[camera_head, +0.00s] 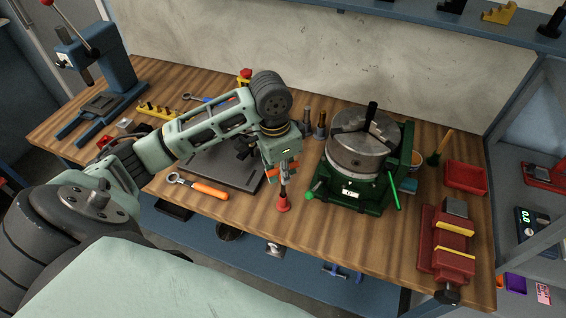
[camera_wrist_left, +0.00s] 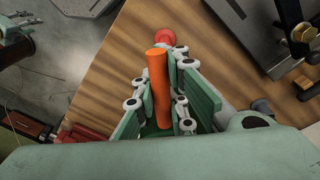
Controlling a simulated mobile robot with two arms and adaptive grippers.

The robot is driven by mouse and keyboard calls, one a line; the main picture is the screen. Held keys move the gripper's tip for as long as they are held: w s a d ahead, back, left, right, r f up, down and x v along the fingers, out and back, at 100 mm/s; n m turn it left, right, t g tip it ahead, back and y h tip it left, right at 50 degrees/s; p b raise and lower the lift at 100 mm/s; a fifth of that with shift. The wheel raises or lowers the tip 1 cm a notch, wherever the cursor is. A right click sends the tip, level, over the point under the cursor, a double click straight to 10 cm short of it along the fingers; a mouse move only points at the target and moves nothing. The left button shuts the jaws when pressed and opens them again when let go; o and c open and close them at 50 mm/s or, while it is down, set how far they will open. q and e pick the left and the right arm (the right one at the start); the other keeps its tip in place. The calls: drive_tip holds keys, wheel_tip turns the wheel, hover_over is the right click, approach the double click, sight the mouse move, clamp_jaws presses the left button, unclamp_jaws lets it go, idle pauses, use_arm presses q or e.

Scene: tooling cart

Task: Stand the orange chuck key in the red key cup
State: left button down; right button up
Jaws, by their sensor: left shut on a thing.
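My left gripper (camera_head: 283,172) hangs over the front part of the wooden bench and is shut on the orange chuck key (camera_wrist_left: 158,85). In the left wrist view the orange bar lies between the two green finger pads (camera_wrist_left: 165,110). In the head view only small orange parts of it (camera_head: 271,175) show beside the fingers. The red key cup (camera_head: 283,205) stands on the bench just below the gripper; it also shows in the left wrist view (camera_wrist_left: 164,35), beyond the key's far end. A grey shaft-like part reaches down toward the cup. I cannot tell whether it enters the cup.
A green-based chuck (camera_head: 358,152) stands close to the right of the gripper. A dark plate (camera_head: 225,172) and an orange-handled wrench (camera_head: 208,189) lie to the left. A red vise (camera_head: 447,240) and a red bin (camera_head: 465,178) are at the right. Bare bench lies in front of the chuck.

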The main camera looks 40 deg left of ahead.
use_arm(q)
drive_tip(key=shift+f+b, duration=0.6)
drive_tip(key=shift+f, duration=1.45)
idle(0.7)
drive_tip(key=shift+f+p, duration=0.15)
drive_tip(key=shift+p, duration=0.4)
idle(1.0)
idle(0.4)
drive_tip(key=c, duration=1.7)
unclamp_jaws()
drive_tip(key=o, duration=0.4)
